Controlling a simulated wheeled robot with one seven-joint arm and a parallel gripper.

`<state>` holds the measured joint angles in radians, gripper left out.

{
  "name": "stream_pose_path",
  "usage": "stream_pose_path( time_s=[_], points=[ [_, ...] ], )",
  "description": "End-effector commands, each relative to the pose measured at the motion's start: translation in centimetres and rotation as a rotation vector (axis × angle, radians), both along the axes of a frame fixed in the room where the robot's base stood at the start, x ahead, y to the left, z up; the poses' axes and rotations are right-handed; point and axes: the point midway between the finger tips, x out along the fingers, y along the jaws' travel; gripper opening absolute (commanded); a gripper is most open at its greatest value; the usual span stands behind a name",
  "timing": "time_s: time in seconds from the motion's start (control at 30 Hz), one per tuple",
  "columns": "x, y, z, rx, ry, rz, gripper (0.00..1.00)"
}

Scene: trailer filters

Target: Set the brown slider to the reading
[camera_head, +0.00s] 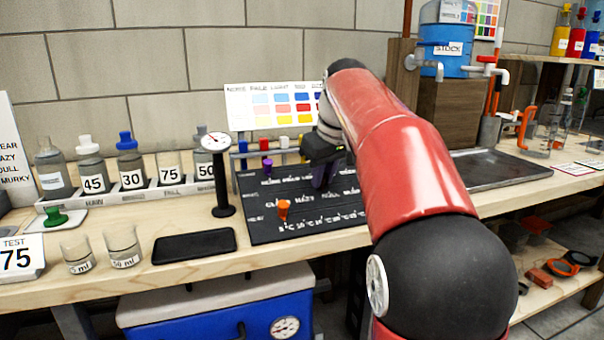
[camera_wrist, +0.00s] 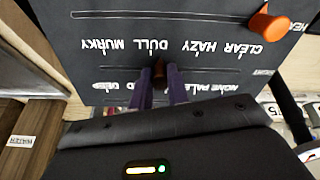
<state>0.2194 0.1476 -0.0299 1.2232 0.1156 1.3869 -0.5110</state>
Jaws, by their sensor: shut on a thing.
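The brown slider (camera_wrist: 159,72) is on the track of the dark board (camera_head: 262,226) that carries the labels CLEAR, HAZY, DULL and MURKY. It is close to the DULL mark, slightly on the HAZY side. The purple fingers of my gripper (camera_wrist: 161,88) are shut on it, one on each side. In the head view my gripper (camera_head: 322,174) reaches down onto the middle of the board; the slider is hidden there. An orange slider (camera_head: 283,208) stands on the front track, and it also shows in the wrist view (camera_wrist: 270,22).
A purple slider (camera_head: 267,165) stands on a back track. A dial on a black stand (camera_head: 222,185) is just left of the board. A black tray (camera_head: 194,245), beakers (camera_head: 122,246) and numbered bottles (camera_head: 92,166) are farther left. A TEST 75 card (camera_head: 17,257) stands at the far left.

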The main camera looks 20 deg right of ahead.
Motion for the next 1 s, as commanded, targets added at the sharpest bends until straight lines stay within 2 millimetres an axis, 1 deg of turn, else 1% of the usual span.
stream_pose_path(
  time_s=[0.03,0.13,0.43,0.47,0.6,0.63,0.87,1.0],
  points=[
    [0.13,-0.51,0.33,0.0,-0.006,-0.001,0.0],
    [0.15,-1.09,0.26,-0.001,-0.008,-0.001,0.0],
    [0.15,-1.18,0.18,-0.001,-0.008,0.002,0.0],
    [0.15,-1.18,0.18,-0.001,-0.008,0.002,0.18],
    [0.13,-1.17,0.15,-0.001,-0.006,0.001,0.36],
    [0.12,-1.17,0.13,0.0,-0.006,0.001,0.39],
    [0.1,-1.18,0.09,0.0,-0.004,0.001,0.39],
    [-0.21,-1.2,0.94,0.0,-0.004,0.001,0.39]
  ],
)
